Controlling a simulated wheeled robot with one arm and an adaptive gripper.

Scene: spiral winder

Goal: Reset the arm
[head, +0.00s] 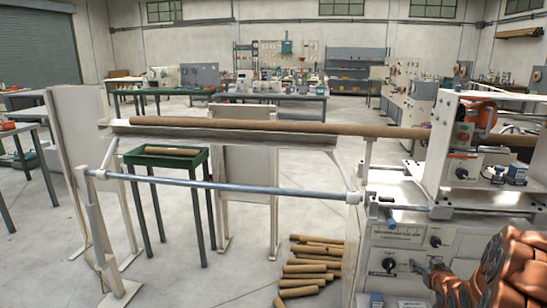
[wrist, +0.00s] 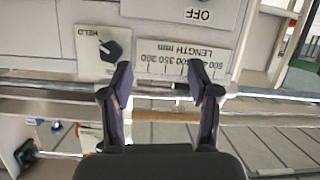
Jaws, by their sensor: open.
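My gripper (head: 428,271) is at the lower right of the head view, in front of the winder's control panel (head: 400,238). My orange arm comes in from the bottom right corner. In the wrist view my gripper (wrist: 162,84) is open, its two dark fingers apart and facing the panel. A metal bar passes across the picture between the fingertips; I cannot tell whether they touch it. The panel labels look upside down there, with a length scale (wrist: 185,62) just beyond the fingers and a black knob (wrist: 110,51) beside the left finger.
A long brown tube (head: 270,127) lies along the winder's trough. A blue-grey bar (head: 230,187) runs below it. Cut tubes (head: 308,268) are piled on the floor left of the cabinet. Open floor lies at the lower left.

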